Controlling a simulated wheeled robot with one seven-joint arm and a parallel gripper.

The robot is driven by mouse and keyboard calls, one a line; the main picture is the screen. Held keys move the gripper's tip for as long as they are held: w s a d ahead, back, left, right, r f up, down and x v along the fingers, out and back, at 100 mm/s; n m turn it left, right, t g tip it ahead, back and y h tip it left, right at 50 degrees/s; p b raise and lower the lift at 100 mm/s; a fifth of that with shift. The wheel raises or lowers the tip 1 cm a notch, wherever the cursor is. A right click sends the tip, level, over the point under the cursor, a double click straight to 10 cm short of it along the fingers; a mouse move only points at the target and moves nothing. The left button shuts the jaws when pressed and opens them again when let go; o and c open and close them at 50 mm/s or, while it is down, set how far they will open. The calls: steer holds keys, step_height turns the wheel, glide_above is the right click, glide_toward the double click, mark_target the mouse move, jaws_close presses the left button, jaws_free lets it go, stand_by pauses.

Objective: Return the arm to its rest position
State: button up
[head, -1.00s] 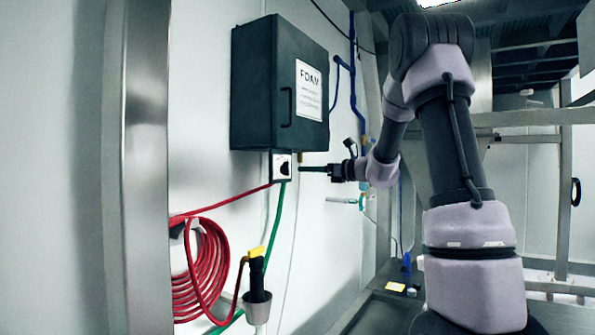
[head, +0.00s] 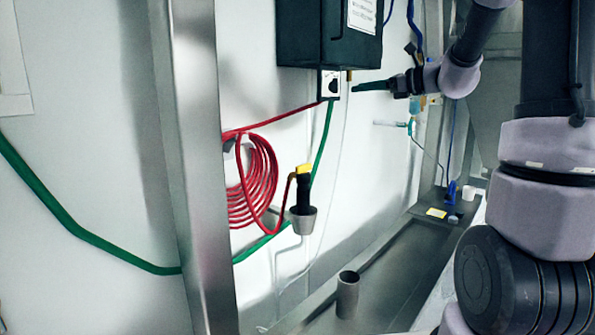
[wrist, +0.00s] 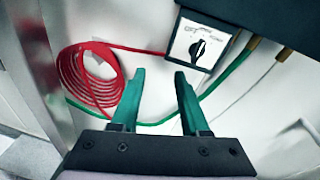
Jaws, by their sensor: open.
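My gripper (head: 356,87) is in front of the wall, just right of a white switch plate (head: 331,86) under a dark wall box (head: 325,35). In the wrist view my gripper (wrist: 160,74) shows two green fingers standing apart with nothing between them. The switch plate with its black knob (wrist: 197,48) lies beyond the right fingertip, and a small gap shows between the fingers and the plate in the head view. My arm runs from the right side of the head view to the wall.
A red coiled hose (head: 252,185) hangs left of the switch. A nozzle sits in a grey cup holder (head: 303,221). A metal post (head: 198,170) stands at left. A grey cylinder (head: 347,294) stands on the bench (head: 400,265). A green hose (head: 95,235) runs along the wall.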

steer(key=s+a+f+n+g+h, duration=0.2)
steer(key=s+n, duration=0.4)
steer(key=s, duration=0.3)
steer(key=s+a+f+n+g+h, duration=0.25)
steer(key=s+n, duration=0.25)
steer(key=s, duration=0.5)
steer(key=s+d+f+n+t+h, duration=0.1)
steer(key=s+d+f+n+h, duration=0.2)
steer(key=s+d+n+h, duration=0.3)
steer(key=s+n, duration=0.2)
steer(key=s, duration=0.1)
steer(key=shift+s+n, duration=0.4)
